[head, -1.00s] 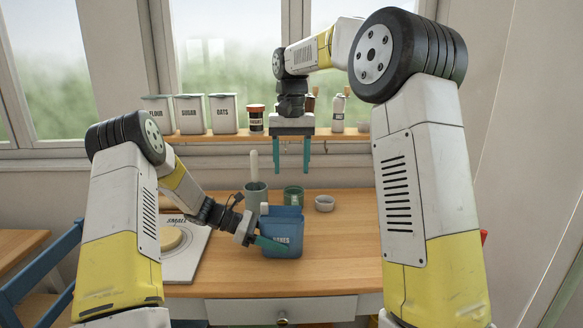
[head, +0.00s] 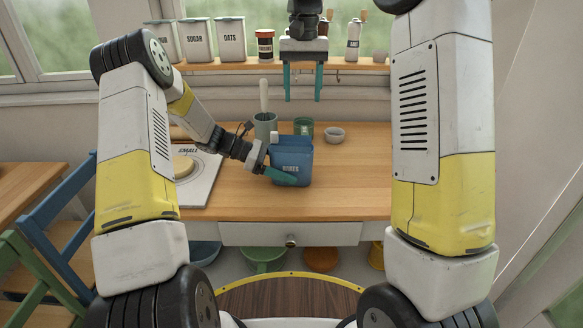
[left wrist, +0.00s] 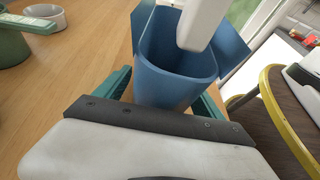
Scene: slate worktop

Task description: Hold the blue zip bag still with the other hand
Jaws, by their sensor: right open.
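A white piece (left wrist: 202,22) stands at the bag's mouth. My right gripper (head: 303,97) hangs open and empty, pointing down, above and behind the bag.
Jars line the shelf (head: 345,64). The worktop's right side is clear.

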